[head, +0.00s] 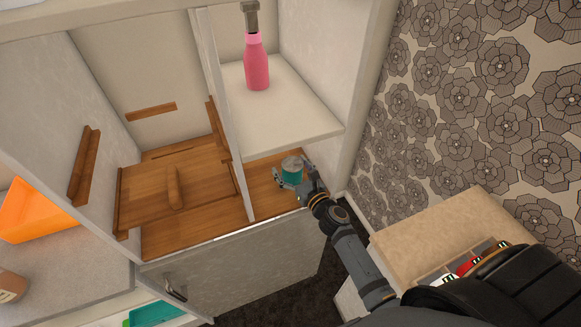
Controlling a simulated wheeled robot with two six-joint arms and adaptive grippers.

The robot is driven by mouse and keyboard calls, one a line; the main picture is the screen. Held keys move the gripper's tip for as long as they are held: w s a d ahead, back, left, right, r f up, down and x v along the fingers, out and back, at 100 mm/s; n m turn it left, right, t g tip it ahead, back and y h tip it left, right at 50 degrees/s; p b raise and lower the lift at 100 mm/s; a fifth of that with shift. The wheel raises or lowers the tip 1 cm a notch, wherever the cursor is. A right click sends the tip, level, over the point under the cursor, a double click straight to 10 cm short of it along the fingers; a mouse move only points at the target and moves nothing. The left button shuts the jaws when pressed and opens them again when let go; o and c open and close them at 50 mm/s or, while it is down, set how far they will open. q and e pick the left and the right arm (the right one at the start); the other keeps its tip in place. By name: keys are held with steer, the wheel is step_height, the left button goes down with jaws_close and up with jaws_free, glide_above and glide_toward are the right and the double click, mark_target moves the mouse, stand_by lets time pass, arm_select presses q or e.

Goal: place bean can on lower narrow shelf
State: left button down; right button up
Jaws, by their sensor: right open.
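The bean can (292,169) is a small teal can with a grey metal top. It stands upright on the lower narrow shelf (262,205), a wooden surface under the white upper shelf, right of the thin divider. My right gripper (284,180) reaches in from the lower right. Its fingers are open around or beside the can; whether they touch it I cannot tell. My left gripper is not in view.
A pink bottle (257,68) stands on the white upper shelf (290,112). The divider (222,105) separates the narrow side from a wider compartment with a wooden board (145,198). An open cabinet door (245,272) hangs below. An orange bin (35,212) is at left.

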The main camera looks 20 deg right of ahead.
mark_target(297, 177)
steer(key=shift+r+p, duration=0.3)
steer(key=s+b, duration=0.1)
steer(key=s, duration=0.1)
steer(key=s+d+f+b, duration=0.1)
steer(key=s+b, duration=0.1)
steer(key=s, duration=0.1)
steer(key=s+b, duration=0.1)
steer(key=s, duration=0.2)
steer(key=shift+d+f+b, duration=0.2)
steer(key=shift+d+b, duration=0.05)
steer(key=shift+b, duration=0.15)
steer(key=s+b, duration=0.1)
steer(key=b, duration=0.1)
steer(key=s+d+b, duration=0.1)
steer(key=s+b, duration=0.1)
steer(key=shift+s+r, duration=0.1)
steer(key=shift+r, duration=0.1)
steer(key=shift+s+a+r+b, duration=0.1)
steer(key=shift+s+r+b, duration=0.1)
steer(key=shift+b, duration=0.35)
steer(key=shift+s+r, duration=0.15)
steer(key=shift+r, duration=0.1)
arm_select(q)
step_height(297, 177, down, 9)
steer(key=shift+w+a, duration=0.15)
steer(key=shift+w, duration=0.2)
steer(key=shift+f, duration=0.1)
